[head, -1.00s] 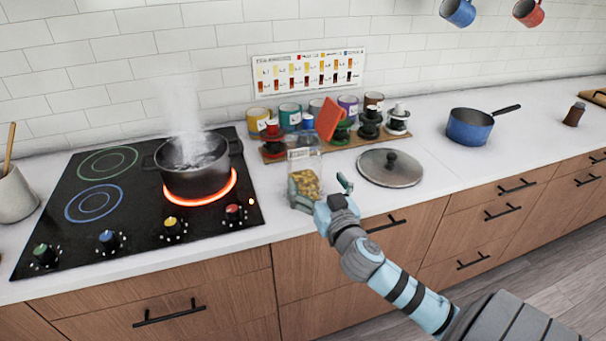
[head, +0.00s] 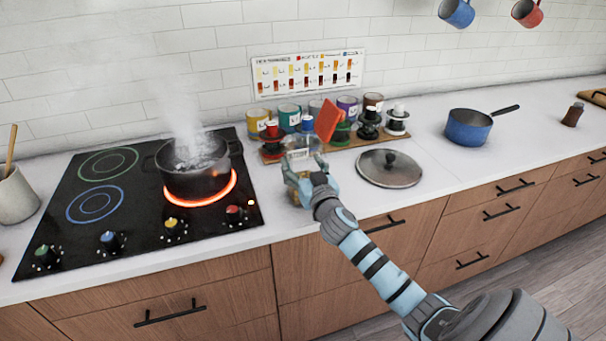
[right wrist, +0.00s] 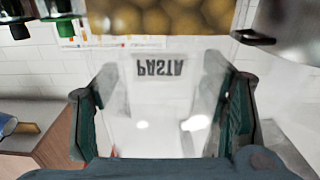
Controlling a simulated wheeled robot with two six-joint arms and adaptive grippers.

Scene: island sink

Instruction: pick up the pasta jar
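The pasta jar (head: 302,146) is a clear jar on the front of the counter, right of the cooktop. My right gripper (head: 306,172) is at the jar and hides much of its lower part. In the right wrist view the jar (right wrist: 160,105) fills the space between the two fingers, its PASTA label upside down and yellow pasta at the picture's top. The fingers lie against both sides, so the gripper looks shut on it. Whether the jar's base touches the counter is hidden. My left gripper is not in view.
A steaming pot (head: 193,168) stands on a glowing burner of the cooktop (head: 125,222), left of the jar. A pot lid (head: 390,168) lies close on the right. A rack of spools and tins (head: 345,143) stands behind. A blue saucepan (head: 469,128) is farther right.

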